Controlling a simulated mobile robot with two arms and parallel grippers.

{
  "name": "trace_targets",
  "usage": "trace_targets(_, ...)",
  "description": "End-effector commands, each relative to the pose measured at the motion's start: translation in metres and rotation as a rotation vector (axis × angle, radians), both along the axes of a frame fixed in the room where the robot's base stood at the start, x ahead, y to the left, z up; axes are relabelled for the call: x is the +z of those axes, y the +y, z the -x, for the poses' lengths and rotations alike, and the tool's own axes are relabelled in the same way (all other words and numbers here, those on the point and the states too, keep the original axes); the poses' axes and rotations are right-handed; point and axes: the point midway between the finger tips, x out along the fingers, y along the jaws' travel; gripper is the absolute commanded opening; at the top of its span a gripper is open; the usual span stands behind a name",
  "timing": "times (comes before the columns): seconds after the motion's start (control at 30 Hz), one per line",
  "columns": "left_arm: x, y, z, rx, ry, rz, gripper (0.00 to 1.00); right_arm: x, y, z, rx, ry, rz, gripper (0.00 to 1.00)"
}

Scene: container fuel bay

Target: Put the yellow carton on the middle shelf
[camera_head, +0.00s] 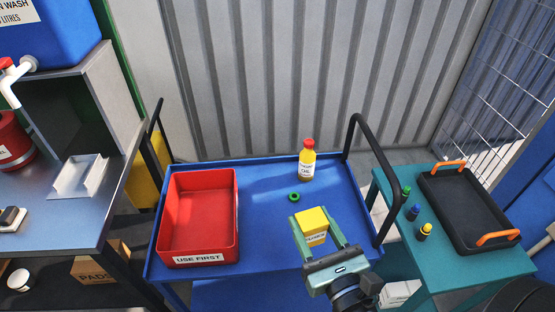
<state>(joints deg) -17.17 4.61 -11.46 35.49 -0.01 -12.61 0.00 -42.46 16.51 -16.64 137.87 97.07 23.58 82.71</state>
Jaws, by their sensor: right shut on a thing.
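The yellow carton (311,220), with a pale label on its front, is held between the green fingers of my right gripper (317,231). The gripper is shut on it, over the right front part of the blue cart top (270,215). I cannot tell whether the carton touches the cart or hangs just above it. No shelf clearly marked as the middle one shows; a grey open-fronted shelf unit (115,95) stands at the left. My left gripper is not in view.
On the cart stand a red "USE FIRST" bin (236,225), a bottle with a red cap (307,160) and a green ring (294,197). Black handles rise at both cart ends. A teal table (450,275) at right holds a black tray (462,205) and several small bottles.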

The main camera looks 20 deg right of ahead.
Motion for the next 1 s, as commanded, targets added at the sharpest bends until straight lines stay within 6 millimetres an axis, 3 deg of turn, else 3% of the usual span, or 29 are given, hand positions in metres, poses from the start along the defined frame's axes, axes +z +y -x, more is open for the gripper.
trace_targets(0.17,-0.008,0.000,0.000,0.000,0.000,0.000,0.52,-0.027,-0.016,-0.034,-0.016,-0.002,0.018,0.00)
trace_targets(0.27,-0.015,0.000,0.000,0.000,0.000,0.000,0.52,-0.046,-0.037,-0.071,-0.043,-0.001,0.030,0.00)
trace_targets(0.4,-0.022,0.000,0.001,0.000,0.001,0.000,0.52,-0.064,-0.078,-0.126,-0.105,0.000,0.034,0.00)
trace_targets(0.6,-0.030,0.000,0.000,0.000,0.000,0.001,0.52,-0.066,-0.132,-0.184,-0.189,-0.001,0.018,0.00)
trace_targets(0.83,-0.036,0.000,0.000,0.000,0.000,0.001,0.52,-0.070,-0.160,-0.208,-0.234,-0.001,0.001,0.00)
trace_targets(1.0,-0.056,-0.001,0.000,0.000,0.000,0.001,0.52,-0.110,-0.161,-0.209,-0.236,0.004,-0.002,0.00)
